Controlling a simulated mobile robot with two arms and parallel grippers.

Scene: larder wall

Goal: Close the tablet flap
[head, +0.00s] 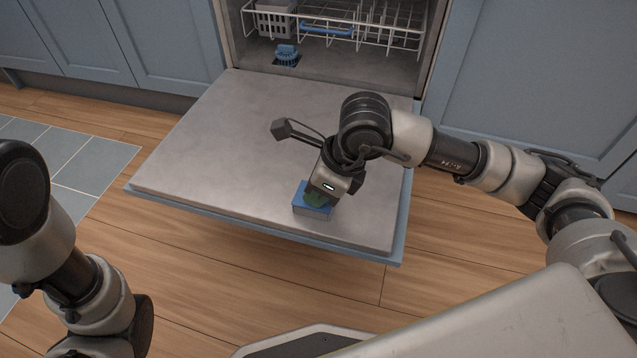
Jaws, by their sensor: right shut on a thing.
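A small tablet box (312,212), blue on top with a pale grey front, sits on the inner face of the lowered dishwasher door, near its front edge. A small green piece (316,199) shows at its top, under my right gripper (322,196). My right gripper points down at the box and is shut on the green piece; its fingertips are mostly hidden by its own body. I cannot make out the flap apart from the blue top. My left arm shows at the lower left, but its gripper jaws are out of view.
The dishwasher door (210,140) lies open and flat, mostly bare. Behind it, a white wire rack (390,28) hangs above a blue round part (287,54) on the tub floor. Blue cabinets (530,80) flank the opening. Wooden floor (200,270) lies in front.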

